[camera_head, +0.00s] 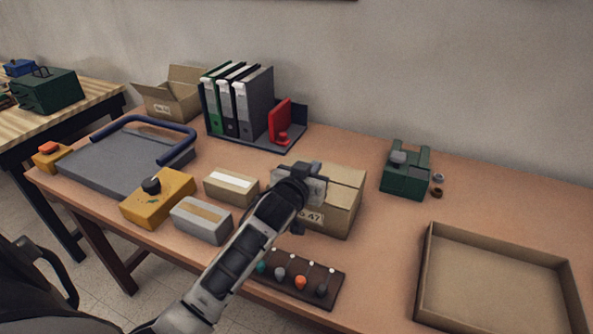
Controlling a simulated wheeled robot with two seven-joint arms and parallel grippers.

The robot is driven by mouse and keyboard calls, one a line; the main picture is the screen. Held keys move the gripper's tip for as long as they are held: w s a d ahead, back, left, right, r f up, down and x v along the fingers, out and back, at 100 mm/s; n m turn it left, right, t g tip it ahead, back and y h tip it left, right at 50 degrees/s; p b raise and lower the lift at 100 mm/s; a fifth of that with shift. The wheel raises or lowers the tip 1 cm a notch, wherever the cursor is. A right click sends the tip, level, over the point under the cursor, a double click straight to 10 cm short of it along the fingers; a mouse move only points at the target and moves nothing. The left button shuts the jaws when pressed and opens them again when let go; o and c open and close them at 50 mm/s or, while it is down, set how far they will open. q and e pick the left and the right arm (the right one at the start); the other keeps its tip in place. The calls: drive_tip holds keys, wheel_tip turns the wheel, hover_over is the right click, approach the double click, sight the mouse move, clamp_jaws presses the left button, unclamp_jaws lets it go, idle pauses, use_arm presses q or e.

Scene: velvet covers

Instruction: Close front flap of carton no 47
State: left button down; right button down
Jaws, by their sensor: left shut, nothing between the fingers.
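Carton no 47 (342,216) is a brown cardboard box on the table, with a label ending in "47" on its front face. Its visible top (346,178) looks mostly covered by flaps. My left gripper (316,184) is shut and empty, over the left part of the carton's top. It hides that part of the carton and much of the front top edge, so I cannot tell exactly how the front flap lies or whether the gripper touches it. My right gripper is not in view.
Small parcels (231,187) and a yellow box with a black knob (158,197) stand left of the carton. A dark strip with coloured knobs (318,291) lies in front. Binders (252,104) and an open carton (172,101) stand behind. A shallow tray (432,280) is at right.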

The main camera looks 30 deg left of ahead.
use_arm(q)
drive_tip(key=shift+r+b+v, duration=0.2)
drive_tip(key=shift+b+v, duration=0.4)
drive_tip(key=shift+v, duration=0.4)
drive_tip(key=v, duration=0.8)
drive_tip(key=shift+r+b, duration=0.3)
drive_tip(key=shift+r, duration=0.1)
